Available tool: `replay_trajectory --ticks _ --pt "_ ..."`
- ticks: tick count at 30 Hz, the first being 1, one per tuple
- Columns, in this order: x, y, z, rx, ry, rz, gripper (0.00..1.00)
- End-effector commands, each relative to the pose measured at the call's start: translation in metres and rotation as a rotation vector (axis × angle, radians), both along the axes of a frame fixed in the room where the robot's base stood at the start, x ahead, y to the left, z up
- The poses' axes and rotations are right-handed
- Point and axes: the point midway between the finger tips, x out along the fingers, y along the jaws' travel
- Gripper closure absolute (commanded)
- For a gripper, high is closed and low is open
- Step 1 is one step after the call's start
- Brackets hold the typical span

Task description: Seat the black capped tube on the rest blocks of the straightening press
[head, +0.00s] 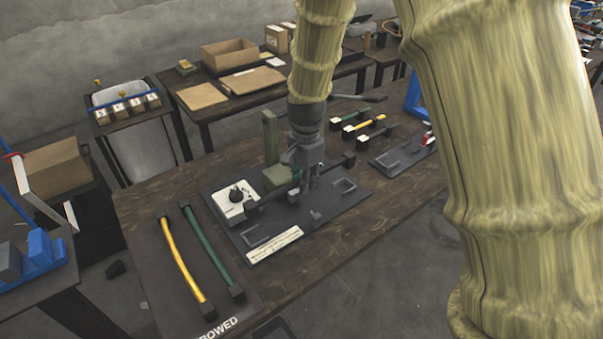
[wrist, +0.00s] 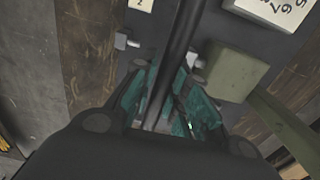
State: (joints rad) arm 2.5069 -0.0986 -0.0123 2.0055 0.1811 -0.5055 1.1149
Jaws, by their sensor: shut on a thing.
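My gripper (head: 303,182) is shut on the black capped tube (head: 276,198) over the straightening press. The tube lies crosswise with a dark cap at each end. In the wrist view the tube (wrist: 181,40) runs between the teal finger pads of my gripper (wrist: 165,98). The press has a dark base plate (head: 330,215), a green column (head: 270,136) and a green block (head: 277,176), also in the wrist view (wrist: 226,74). A small grey block (head: 316,214) stands on the plate in front. My gripper hides the tube's middle; I cannot tell whether it touches the rest blocks.
A white dial plate (head: 228,205) sits at the press's left. A yellow tube (head: 181,257) and a green tube (head: 208,244) lie on a mat marked BOWED at the left. More capped tubes (head: 369,129) lie behind right. Bare wood (head: 345,239) shows in front of the press.

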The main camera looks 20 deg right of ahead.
Motion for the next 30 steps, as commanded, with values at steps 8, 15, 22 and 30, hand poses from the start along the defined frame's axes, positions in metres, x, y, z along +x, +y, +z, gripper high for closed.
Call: replay_trajectory --ticks 8,15,22,30 --pt "0.001 0.002 0.000 0.000 0.000 0.004 1.00" --pt "0.000 0.002 -0.001 -0.001 0.001 0.002 1.00" --pt "-0.001 0.001 -0.021 0.000 0.001 0.002 1.00" --pt "-0.001 0.002 -0.041 0.000 0.001 0.002 1.00"
